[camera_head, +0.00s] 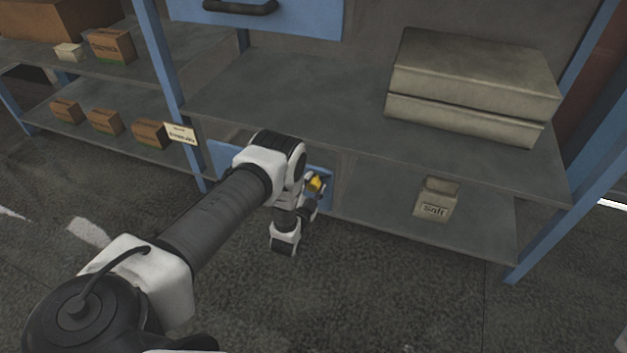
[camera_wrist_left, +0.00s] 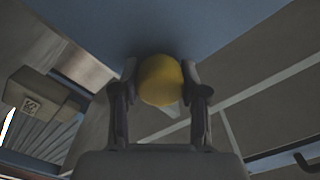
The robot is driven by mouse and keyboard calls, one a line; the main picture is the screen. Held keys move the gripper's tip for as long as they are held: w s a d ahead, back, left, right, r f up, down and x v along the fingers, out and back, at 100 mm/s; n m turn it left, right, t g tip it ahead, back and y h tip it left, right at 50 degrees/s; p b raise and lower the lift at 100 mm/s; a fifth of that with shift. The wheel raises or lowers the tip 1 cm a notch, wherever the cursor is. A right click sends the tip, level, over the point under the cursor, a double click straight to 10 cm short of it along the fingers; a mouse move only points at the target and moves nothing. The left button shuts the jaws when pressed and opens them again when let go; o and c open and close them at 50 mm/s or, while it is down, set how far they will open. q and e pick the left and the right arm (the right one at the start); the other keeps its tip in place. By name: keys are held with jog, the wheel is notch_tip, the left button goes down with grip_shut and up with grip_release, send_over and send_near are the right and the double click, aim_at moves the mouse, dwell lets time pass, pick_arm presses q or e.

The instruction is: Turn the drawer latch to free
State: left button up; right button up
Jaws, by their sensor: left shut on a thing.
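The drawer latch shows as a yellow knob (camera_head: 315,183) on a blue drawer front (camera_head: 225,156) under the low shelf. My left arm hides much of that drawer front. My left gripper (camera_head: 312,189) is at the knob. In the left wrist view the yellow knob (camera_wrist_left: 160,80) sits between the two dark fingers of the left gripper (camera_wrist_left: 160,88), shut on it from both sides. The blue drawer surface (camera_wrist_left: 190,25) is close beyond it. I cannot tell the latch's turn angle. My right gripper is not in view.
A box marked Salt (camera_head: 436,201) stands on the bottom shelf to the right. Two large flat packages (camera_head: 470,85) lie on the shelf above. A blue drawer with a dark handle (camera_head: 240,7) is higher up. Cardboard boxes (camera_head: 104,122) stand on shelves at left. The floor in front is clear.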

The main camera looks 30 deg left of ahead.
pick_arm(q)
jog(key=m+p, duration=0.1)
jog(key=m, duration=0.2)
jog(key=shift+m, duration=0.3)
jog(key=shift+m+p, duration=0.55)
jog(key=shift+m, duration=0.75)
jog(key=o, duration=1.1)
jog(key=shift+o, duration=0.2)
jog(key=v, duration=1.2)
